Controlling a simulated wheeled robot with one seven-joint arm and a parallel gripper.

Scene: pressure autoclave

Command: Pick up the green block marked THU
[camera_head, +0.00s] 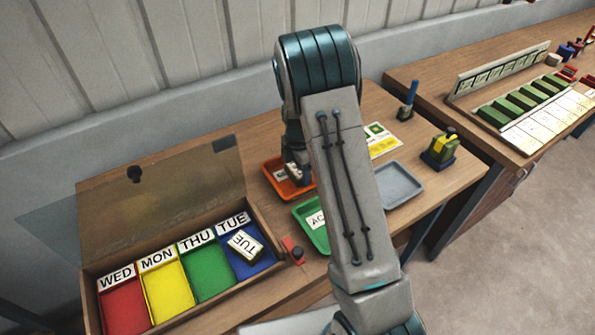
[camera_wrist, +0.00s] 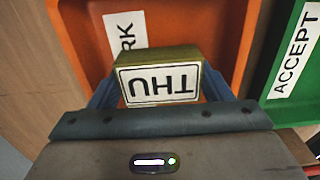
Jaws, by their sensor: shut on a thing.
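The block marked THU (camera_wrist: 158,84) is held between the two fingers of my gripper (camera_wrist: 160,92). Its white THU label faces the wrist camera upside down, and its visible side looks olive green. The gripper is shut on it at the orange tray (camera_wrist: 205,25). In the head view my gripper (camera_head: 296,165) is over the orange tray (camera_head: 272,179), partly hidden by my arm. I cannot tell whether the block touches the tray floor.
A green ACCEPT tray (camera_head: 303,213) adjoins the orange one, and a grey tray (camera_head: 399,183) lies to the right. An open-lidded sorting box (camera_head: 262,222) has red, yellow, green and blue compartments; a TUE block (camera_head: 243,246) lies in the blue one. A stamp stand (camera_head: 439,151) stands farther right.

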